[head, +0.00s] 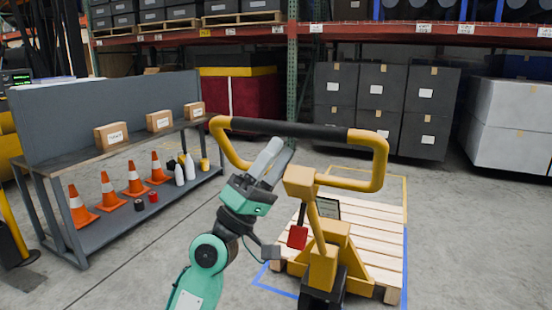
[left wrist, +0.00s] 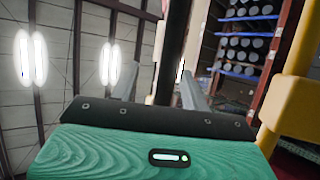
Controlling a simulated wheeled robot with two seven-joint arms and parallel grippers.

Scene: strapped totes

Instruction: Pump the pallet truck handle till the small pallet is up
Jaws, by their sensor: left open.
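The yellow pallet truck (head: 323,265) stands at centre right, with its loop handle (head: 372,165) raised toward me. The handle's black grip bar (head: 285,130) runs across the top of the loop. My left gripper (head: 272,152) is open just below the bar's middle, fingers pointing up at it. In the left wrist view the dark bar (left wrist: 172,50) shows between the two open fingers (left wrist: 158,88); I cannot tell whether they touch it. The small wooden pallet (head: 375,240) sits low over the truck's forks, its height off the floor unclear. My right gripper is out of view.
A grey workbench (head: 60,158) with boxes above and orange cones (head: 134,180) below stands at left. Stacked dark totes (head: 378,90) and white totes (head: 515,125) stand behind. Blue and yellow floor lines surround the pallet. Floor between bench and truck is clear.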

